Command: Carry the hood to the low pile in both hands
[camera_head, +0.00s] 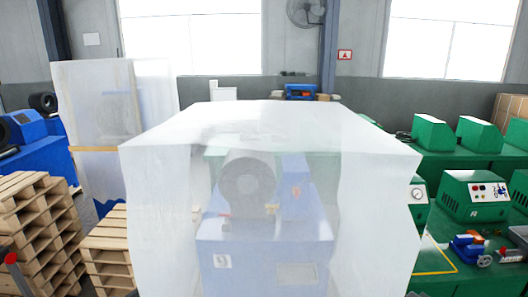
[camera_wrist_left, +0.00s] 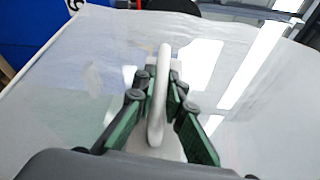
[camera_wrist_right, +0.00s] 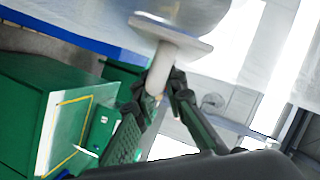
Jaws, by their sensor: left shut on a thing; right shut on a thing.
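The hood (camera_head: 270,125) is a large whitish see-through box filling the middle of the head view. A blue machine (camera_head: 265,255) shows through it; I cannot tell whether the hood is around it or in front of it. In the left wrist view my left gripper (camera_wrist_left: 162,90) is shut on a white loop handle (camera_wrist_left: 160,120) on the hood's wall (camera_wrist_left: 100,60). In the right wrist view my right gripper (camera_wrist_right: 160,92) is shut on a white handle (camera_wrist_right: 172,45) of the hood. Both grippers are hidden in the head view. The low pile of pallets (camera_head: 107,240) stands at the left, partly behind the hood.
A taller pallet pile (camera_head: 35,225) stands at the far left. Another see-through cover (camera_head: 100,110) with a yellow band is behind the low pile. Green benches with green machines (camera_head: 475,195) and small tools (camera_head: 470,248) line the right side, close to the hood.

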